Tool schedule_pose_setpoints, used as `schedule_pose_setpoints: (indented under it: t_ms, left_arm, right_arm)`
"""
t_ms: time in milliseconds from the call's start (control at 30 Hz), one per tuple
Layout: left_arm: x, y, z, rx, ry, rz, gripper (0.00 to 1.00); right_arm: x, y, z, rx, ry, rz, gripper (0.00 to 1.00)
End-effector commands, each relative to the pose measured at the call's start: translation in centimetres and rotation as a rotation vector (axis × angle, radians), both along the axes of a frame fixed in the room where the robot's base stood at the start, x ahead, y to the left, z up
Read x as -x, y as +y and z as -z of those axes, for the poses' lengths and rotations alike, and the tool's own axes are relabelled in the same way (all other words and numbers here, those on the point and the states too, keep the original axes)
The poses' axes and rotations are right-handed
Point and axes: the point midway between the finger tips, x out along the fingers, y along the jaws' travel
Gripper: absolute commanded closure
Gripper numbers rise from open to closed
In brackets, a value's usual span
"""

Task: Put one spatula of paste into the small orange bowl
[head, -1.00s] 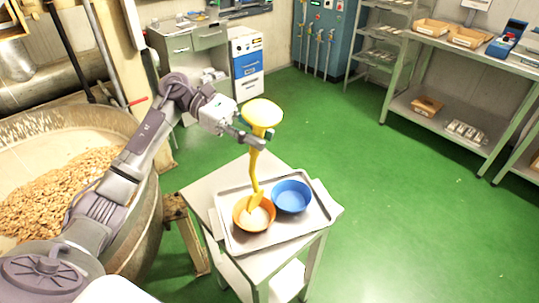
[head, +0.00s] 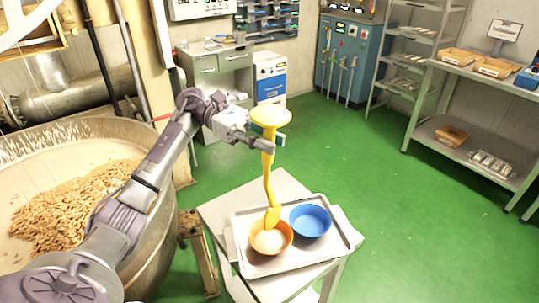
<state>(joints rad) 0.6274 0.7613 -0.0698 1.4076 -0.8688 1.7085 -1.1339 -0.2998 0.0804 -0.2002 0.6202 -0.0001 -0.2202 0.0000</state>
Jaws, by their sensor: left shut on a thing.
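My left gripper (head: 268,143) is shut on the yellow spatula (head: 268,175) and holds it upright above the small orange bowl (head: 271,250). The spatula's wide round yellow end is at the top, above my fingers. Its narrow lower end is at the far side of the orange bowl's opening; whether it touches the bowl or its contents I cannot tell. Pale paste (head: 269,239) shows inside the orange bowl. A large kettle (head: 160,222) at the left holds a heap of brown, lumpy paste (head: 75,205). My right gripper is not in view.
A blue bowl (head: 311,222) stands beside the orange bowl on a metal tray (head: 335,237). The tray rests on a small cart (head: 222,208). Green floor to the right is clear. Shelves (head: 470,120) stand at the far right.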

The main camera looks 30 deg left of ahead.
Motion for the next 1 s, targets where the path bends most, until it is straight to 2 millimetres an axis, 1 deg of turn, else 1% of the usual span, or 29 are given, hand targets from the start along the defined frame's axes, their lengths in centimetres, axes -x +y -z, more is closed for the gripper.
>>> schedule_pose_setpoints:
  t_ms: [67, 167, 267, 367, 600, 700, 833, 1000]
  left_arm:
    - [0.0, 0.1, -0.4, -0.082, -0.029, -0.001, 1.0]
    - [0.0, 0.1, -1.4, -0.255, -0.075, -0.003, 1.0]
    - [0.0, 0.1, -2.5, -0.451, -0.124, -0.002, 1.0]
    - [0.1, 0.0, -3.6, -0.669, -0.179, -0.002, 1.0]
    - [0.1, -0.1, -5.0, -1.118, -0.29, 0.002, 1.0]
    - [0.1, -0.2, -5.3, -1.288, -0.333, 0.003, 1.0]
    - [0.0, 0.0, -5.2, -1.422, -0.362, 0.001, 1.0]
    - [0.0, 0.0, -5.0, -1.447, -0.364, -0.001, 1.0]
  right_arm:
    - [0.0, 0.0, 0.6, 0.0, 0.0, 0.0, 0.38]
    - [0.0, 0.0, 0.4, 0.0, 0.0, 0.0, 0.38]
    - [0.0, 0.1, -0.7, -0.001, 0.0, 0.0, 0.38]
    - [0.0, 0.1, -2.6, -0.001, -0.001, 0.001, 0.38]
    - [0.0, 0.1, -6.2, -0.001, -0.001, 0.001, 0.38]
    - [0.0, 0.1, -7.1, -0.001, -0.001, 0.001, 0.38]
    - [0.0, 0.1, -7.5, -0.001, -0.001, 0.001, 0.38]
    - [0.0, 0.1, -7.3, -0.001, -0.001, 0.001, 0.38]
